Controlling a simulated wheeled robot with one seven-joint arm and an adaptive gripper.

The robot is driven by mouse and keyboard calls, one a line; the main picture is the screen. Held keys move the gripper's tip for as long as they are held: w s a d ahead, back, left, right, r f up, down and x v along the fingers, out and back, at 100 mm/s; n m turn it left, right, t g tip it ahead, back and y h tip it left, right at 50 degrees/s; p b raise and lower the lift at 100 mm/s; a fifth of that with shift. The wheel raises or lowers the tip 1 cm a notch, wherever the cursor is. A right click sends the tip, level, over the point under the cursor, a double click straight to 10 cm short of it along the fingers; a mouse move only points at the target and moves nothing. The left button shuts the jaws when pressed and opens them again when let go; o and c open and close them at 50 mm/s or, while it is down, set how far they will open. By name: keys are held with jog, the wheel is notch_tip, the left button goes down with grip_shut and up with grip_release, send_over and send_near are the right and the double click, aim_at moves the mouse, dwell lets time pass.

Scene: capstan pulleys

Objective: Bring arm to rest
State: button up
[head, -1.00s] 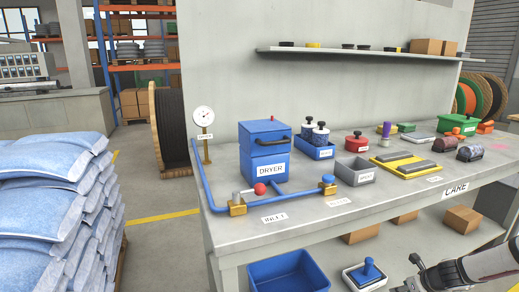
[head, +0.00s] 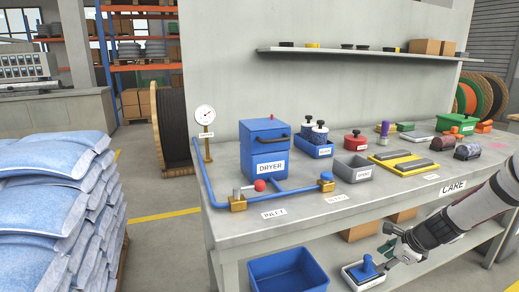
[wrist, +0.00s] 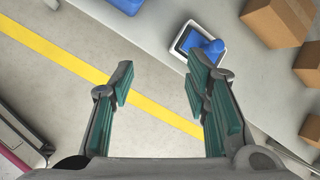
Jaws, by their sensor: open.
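My gripper (head: 388,241) is at the lower right of the head view, in front of the workbench's front edge. In the wrist view my gripper (wrist: 158,92) has its two green-padded fingers spread apart with nothing between them. Beyond the fingers lie the grey floor (wrist: 55,85) and a yellow floor line (wrist: 68,62). A blue-handled block in a white tray (wrist: 190,40) lies just past the right finger; in the head view the tray (head: 350,278) is below and left of my gripper.
The workbench (head: 300,235) holds a blue dryer (head: 264,150), a blue pipe with valves, a grey bin (head: 352,170) and a yellow tray (head: 385,168). A blue bin (head: 285,275) and cardboard boxes (head: 358,232) are underneath. Stacked bags (head: 50,200) stand at left.

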jog(key=s+a+r+n+g, duration=0.3)
jog(key=s+a+r+n, duration=1.25)
jog(key=r, duration=0.45)
jog(key=s+a+r+n+g+h, duration=0.1)
jog(key=s+a+r+n, duration=0.3)
jog(key=s, duration=1)
jog(key=s+d+r+n+g+h, duration=0.1)
jog(key=s+n, duration=0.4)
jog(key=s, duration=0.8)
notch_tip(320, 180, up, 26)
jog(key=t+p, duration=0.4)
jog(key=p, duration=1.9)
jog(key=shift+s+d+f+p, duration=0.15)
jog(key=shift+s+f+p, duration=0.1)
jog(key=shift+s+p, duration=0.1)
jog(key=shift+o, duration=0.4)
jog(key=shift+n, duration=0.25)
